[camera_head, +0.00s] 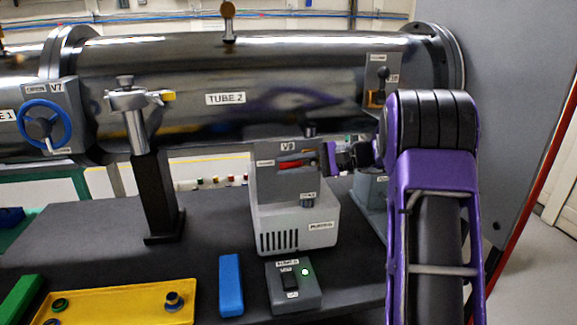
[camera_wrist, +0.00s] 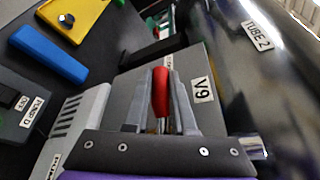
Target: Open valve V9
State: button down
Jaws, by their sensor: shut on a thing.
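Valve V9 is a grey box (camera_head: 268,182) under the tube, above a light grey pump unit. Its red lever (camera_head: 291,164) lies roughly level across the front in the head view. My gripper (camera_head: 318,159) reaches in from the right at the lever's right end. In the wrist view, the red lever (camera_wrist: 161,92) stands between the two fingers of my gripper (camera_wrist: 160,100), which is shut on it. The V9 label (camera_wrist: 203,88) is just right of the fingers. The fingers hide part of the lever in the head view.
Tube 2 (camera_head: 205,99) runs above V9, with valve V7's blue handwheel (camera_head: 44,126) at the left. A switch box with a green light (camera_head: 293,287), a blue block (camera_head: 231,284) and a yellow tray (camera_head: 120,305) lie on the dark table (camera_head: 215,215). A grey panel (camera_head: 515,110) stands at right.

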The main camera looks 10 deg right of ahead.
jog(key=shift+f+h, duration=0.1)
jog(key=shift+h, duration=0.2)
dwell(0.6)
jog(key=d+f+n+h+p, duration=0.1)
jog(key=h+p, duration=0.1)
jog(key=h, duration=0.2)
jog(key=d+f+n+h+p, duration=0.1)
jog(key=f+h+p, duration=0.1)
jog(key=h+p, duration=0.1)
jog(key=d+f+g+h+p, duration=0.1)
jog(key=d+f+h+p, duration=0.1)
jog(key=h, duration=0.4)
jog(key=shift+f+n, duration=0.15)
jog(key=shift+n, duration=0.25)
jog(key=shift+d+f+n+h+p, duration=0.2)
jog(key=shift+d+h+p, duration=0.35)
jog(key=shift+h, duration=0.4)
jog(key=shift+d+f+n+h+p, duration=0.15)
jog(key=shift+d+h+p, duration=0.4)
jog(key=shift+h, duration=0.4)
jog(key=shift+d, duration=0.1)
jog(key=c, duration=0.8)
grip_release()
jog(key=shift+o, duration=0.2)
